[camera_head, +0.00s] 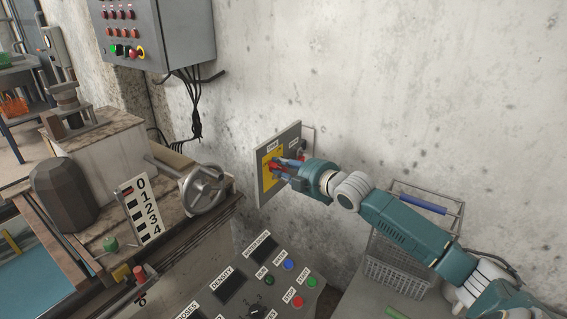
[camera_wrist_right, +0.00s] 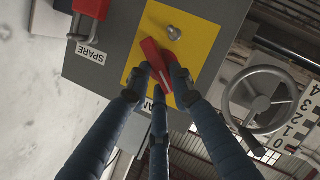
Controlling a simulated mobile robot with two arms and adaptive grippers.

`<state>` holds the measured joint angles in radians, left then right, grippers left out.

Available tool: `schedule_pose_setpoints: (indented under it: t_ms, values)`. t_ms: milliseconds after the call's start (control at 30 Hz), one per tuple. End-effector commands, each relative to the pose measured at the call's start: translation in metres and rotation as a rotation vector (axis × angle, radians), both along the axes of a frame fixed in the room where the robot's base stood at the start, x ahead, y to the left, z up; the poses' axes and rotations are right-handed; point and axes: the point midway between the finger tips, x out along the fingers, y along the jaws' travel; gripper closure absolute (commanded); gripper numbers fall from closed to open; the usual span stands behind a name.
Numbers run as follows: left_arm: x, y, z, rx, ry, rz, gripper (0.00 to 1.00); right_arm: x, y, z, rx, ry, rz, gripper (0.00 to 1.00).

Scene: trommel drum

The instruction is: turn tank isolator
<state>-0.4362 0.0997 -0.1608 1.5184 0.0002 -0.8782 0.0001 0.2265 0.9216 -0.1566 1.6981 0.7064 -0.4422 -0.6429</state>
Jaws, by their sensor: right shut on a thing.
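The tank isolator is a red handle (camera_wrist_right: 155,58) on a yellow plate (camera_wrist_right: 197,42), on a grey panel (camera_head: 264,191) fixed to the concrete wall. My right gripper (camera_head: 280,169) reaches the panel from the right in the head view. In the right wrist view its fingers (camera_wrist_right: 157,80) are shut on the red handle, which sits at a slant across the yellow plate. A silver knob (camera_wrist_right: 174,33) shows beside the handle. A label by the plate is partly hidden by the fingers. My left gripper is not in view.
A handwheel (camera_head: 205,188) and a 0 to 4 scale (camera_head: 139,209) stand left of the panel. A sloped control console (camera_head: 240,292) is below. A wire basket (camera_head: 390,262) is under my right arm. A grey control box (camera_head: 165,35) hangs at upper left.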

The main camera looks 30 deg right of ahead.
Motion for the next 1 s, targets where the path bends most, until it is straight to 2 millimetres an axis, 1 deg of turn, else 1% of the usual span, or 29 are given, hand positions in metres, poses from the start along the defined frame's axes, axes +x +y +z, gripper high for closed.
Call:
schedule_pose_setpoints:
  t_ms: [133,300,467,700,900,1000]
  values:
    - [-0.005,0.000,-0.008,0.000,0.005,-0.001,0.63,-0.002,0.004,-0.004,-0.126,-0.050,0.002,1.00]
    - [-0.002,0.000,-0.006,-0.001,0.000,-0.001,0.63,-0.002,0.006,-0.008,-0.273,-0.111,0.002,1.00]
    - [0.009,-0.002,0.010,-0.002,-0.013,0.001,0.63,-0.003,0.007,-0.012,-0.403,-0.165,0.001,1.00]
    - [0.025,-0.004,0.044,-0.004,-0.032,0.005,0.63,-0.003,0.008,-0.015,-0.555,-0.229,0.000,1.00]
    - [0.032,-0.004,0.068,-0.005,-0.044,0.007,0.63,-0.003,0.008,-0.016,-0.632,-0.260,0.001,1.00]
    - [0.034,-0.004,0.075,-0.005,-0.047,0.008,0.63,-0.003,0.008,-0.016,-0.655,-0.268,0.000,1.00]
